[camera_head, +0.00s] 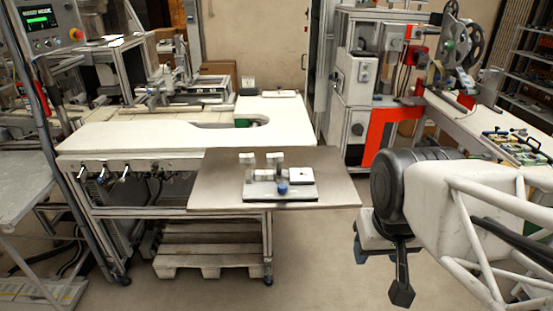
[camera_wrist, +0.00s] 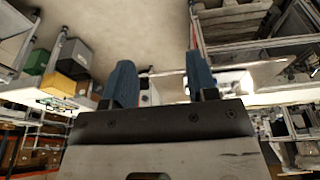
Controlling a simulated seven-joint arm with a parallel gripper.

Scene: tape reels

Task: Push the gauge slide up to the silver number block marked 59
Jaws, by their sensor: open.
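A small gauge fixture (camera_head: 268,198) sits on a brown board at the table's front right in the head view. A blue knob (camera_head: 282,188) stands on it, perhaps part of the gauge slide. Pale blocks stand around it: one at the back left (camera_head: 247,158), one at the back (camera_head: 275,159) and one in the middle (camera_head: 263,175). No number is legible, so I cannot tell which is 59. My gripper (camera_wrist: 158,62) shows two blue fingers apart and empty in the wrist view. In the head view my arm end is right of the board, clear of the fixture.
A white square box (camera_head: 300,176) with a dark spot stands right beside the knob. The brown board (camera_head: 225,185) is bare on its left and right. A white table (camera_head: 140,136) lies behind it, and a red-fronted machine (camera_head: 378,130) stands at the back right.

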